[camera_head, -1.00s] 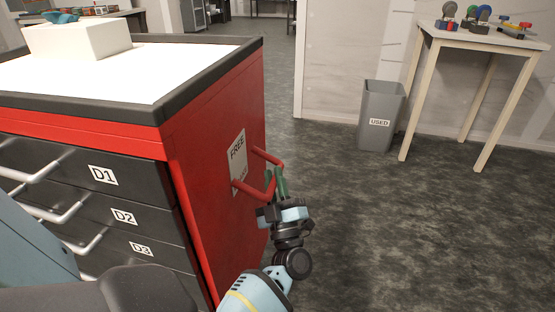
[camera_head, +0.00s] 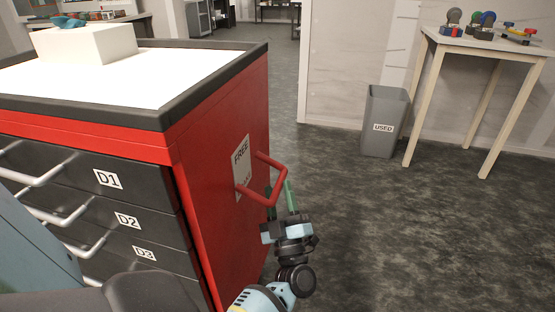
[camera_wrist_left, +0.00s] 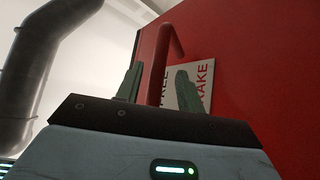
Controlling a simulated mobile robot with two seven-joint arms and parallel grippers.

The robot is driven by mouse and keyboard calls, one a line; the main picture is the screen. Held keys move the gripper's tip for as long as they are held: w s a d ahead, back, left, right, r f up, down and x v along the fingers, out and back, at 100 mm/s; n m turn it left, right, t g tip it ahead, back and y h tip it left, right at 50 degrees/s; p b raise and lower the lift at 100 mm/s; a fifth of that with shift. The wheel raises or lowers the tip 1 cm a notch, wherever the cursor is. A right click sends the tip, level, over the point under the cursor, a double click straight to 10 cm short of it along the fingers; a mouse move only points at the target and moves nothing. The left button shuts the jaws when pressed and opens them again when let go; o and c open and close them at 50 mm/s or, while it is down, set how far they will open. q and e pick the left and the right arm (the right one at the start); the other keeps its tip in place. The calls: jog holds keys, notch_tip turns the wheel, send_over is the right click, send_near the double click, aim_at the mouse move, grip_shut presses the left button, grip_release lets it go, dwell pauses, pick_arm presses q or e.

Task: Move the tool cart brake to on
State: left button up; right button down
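The tool cart (camera_head: 222,150) is red, with dark drawers on its front. A red bent bar, the brake handle (camera_head: 272,160), sticks out from its right side. It also shows in the wrist view (camera_wrist_left: 157,62). Behind it is a white sign (camera_head: 241,152) reading FREE at the top; the wrist view also shows part of the word BRAKE on the sign (camera_wrist_left: 199,73). My left gripper (camera_head: 281,186) is at the handle's outer end, its green fingers spread apart. In the wrist view the bar lies between the fingertips (camera_wrist_left: 157,78); contact cannot be told. My right gripper is out of view.
A white box (camera_head: 85,45) stands on the cart top. A grey bin (camera_head: 383,145) marked USED and a small wooden table (camera_head: 480,42) with several small objects stand at the right by the wall. The dark floor (camera_head: 400,230) right of the cart is clear.

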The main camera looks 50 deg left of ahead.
pick_arm(q)
jog(key=v, duration=0.5)
jog(key=shift+s+d+f, duration=0.15)
jog(key=shift+d+f, duration=0.1)
jog(key=shift+f, duration=0.05)
jog(key=shift+f, duration=0.1)
